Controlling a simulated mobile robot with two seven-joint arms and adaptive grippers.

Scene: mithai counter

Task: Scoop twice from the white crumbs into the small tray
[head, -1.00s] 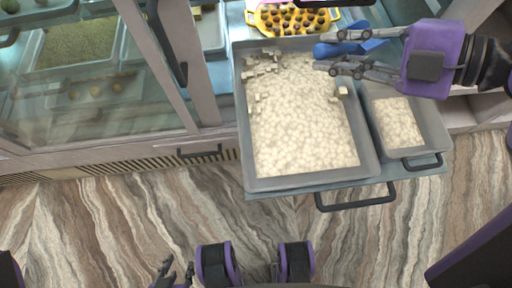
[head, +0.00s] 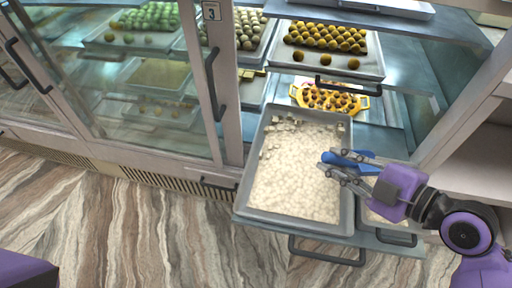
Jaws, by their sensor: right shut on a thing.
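The white crumbs (head: 295,180) fill a large grey tray (head: 240,197) on the pulled-out shelf. Several small pale cubes lie on the crumbs at the tray's far end. The small tray (head: 390,237) stands right of the large tray. It is partly hidden behind my right gripper, and some pale contents show in it. My right gripper (head: 338,172) is shut on a blue scoop (head: 350,157) above the right side of the large tray. The gripper hides part of the scoop, and I cannot tell whether crumbs are in its bowl. My left gripper is out of view.
A yellow two-handled dish (head: 293,91) of round sweets stands behind the large tray. Above it is a tray of yellow sweets (head: 325,37) on a shelf. Glass doors with a dark handle (head: 214,85) stand at the left. The patterned floor (head: 120,225) is clear.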

